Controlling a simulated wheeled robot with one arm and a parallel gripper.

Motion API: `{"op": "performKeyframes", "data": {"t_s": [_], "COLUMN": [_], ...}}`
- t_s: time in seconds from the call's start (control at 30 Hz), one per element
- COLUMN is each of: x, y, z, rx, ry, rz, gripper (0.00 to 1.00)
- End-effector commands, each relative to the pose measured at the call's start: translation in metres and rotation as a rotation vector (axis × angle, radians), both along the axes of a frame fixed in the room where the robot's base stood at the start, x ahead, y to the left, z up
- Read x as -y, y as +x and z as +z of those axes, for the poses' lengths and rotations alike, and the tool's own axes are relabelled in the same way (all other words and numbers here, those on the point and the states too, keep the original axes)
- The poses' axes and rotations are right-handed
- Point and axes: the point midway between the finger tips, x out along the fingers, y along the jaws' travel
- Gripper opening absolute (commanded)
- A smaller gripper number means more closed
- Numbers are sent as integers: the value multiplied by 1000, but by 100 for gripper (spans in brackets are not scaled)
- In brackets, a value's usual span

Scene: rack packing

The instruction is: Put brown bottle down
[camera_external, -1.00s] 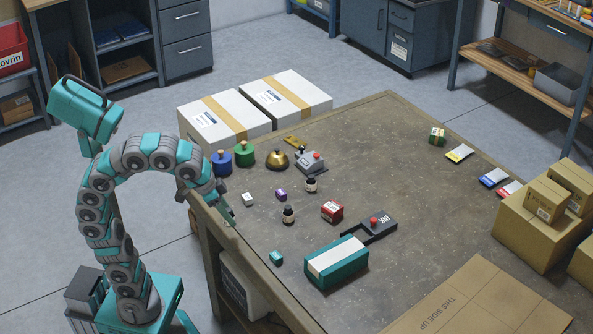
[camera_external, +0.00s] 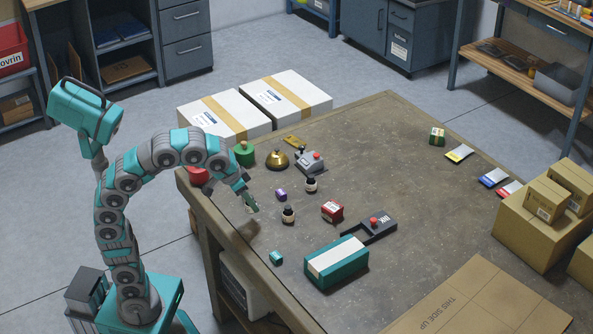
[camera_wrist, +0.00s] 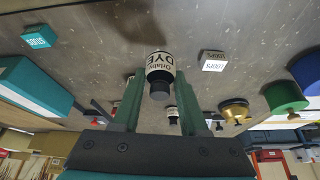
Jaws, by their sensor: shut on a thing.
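The bottle (camera_wrist: 159,66), with a white label reading "DYE" and a dark cap, is between the fingers of my gripper (camera_wrist: 160,112) in the wrist view. My gripper is shut on it. That view is upside down, so the bottle is about upright. In the external view my gripper (camera_external: 251,206) is low over the near left part of the table (camera_external: 400,150). It hides the held bottle there, and I cannot tell whether the base touches the table. Two similar dark bottles stand beyond it, one close (camera_external: 288,215) and one farther back (camera_external: 311,185).
A white cube (camera_wrist: 213,61) is beside the held bottle. A teal cube (camera_external: 276,258) and a long teal box (camera_external: 336,262) lie toward the front. The table's middle right is clear.

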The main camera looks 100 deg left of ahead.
Motion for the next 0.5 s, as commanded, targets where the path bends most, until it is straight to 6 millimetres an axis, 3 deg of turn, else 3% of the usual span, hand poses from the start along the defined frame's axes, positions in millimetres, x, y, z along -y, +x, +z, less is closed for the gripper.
{"op": "performKeyframes", "data": {"t_s": [0.2,0.5], "x": [-11,-15], "y": [36,47], "z": [-3,-8], "rx": [-1,-1], "ry": [0,1], "rz": [0,0], "gripper": [0,0]}}
